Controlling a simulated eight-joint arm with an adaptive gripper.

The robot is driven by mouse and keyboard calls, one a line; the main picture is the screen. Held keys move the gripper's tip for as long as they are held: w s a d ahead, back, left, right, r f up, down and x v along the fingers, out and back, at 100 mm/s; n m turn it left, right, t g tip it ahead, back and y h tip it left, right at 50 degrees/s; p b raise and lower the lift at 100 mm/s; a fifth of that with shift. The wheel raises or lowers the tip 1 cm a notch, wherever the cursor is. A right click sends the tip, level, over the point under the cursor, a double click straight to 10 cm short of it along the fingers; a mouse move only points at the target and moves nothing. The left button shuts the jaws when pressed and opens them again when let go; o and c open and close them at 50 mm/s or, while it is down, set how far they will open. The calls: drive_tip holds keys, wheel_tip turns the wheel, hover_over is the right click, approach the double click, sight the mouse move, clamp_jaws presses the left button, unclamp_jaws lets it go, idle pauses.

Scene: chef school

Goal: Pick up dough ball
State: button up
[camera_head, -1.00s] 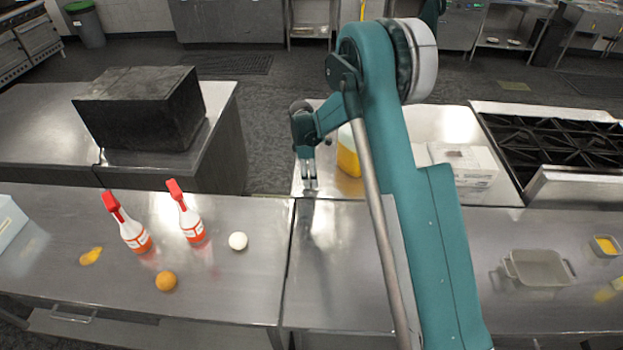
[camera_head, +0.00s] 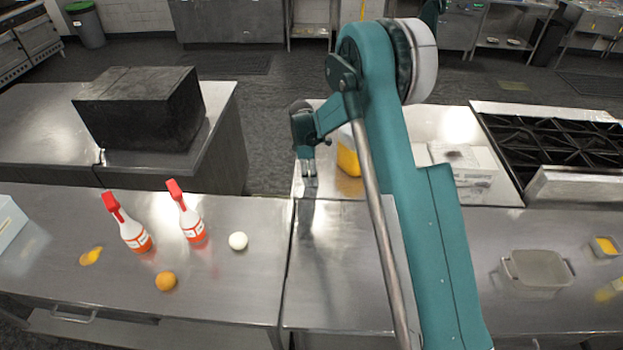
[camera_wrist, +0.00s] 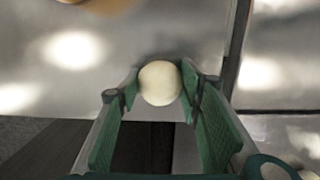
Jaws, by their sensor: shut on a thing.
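My gripper (camera_head: 308,178) hangs near the seam between the counters in the head view, pointing down. In the wrist view my gripper (camera_wrist: 160,86) has a finger on each side of a round, pale dough ball (camera_wrist: 160,83) and is shut on it. The ball sits at the fingertips. In the head view I cannot make out a ball at the tiny fingertips. A white ball (camera_head: 238,241) rests on the left front counter there, left of and apart from the gripper.
Two white bottles with red caps (camera_head: 131,231) (camera_head: 188,217) and an orange (camera_head: 166,281) stand on the left front counter (camera_head: 60,215). A yellow-filled container (camera_head: 348,160) is just right of my gripper. A grey tray (camera_head: 538,269) lies right.

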drive_tip(key=shift+r+b, duration=0.55)
drive_tip(key=shift+r, duration=4.5)
drive_tip(key=shift+s+a, duration=0.1)
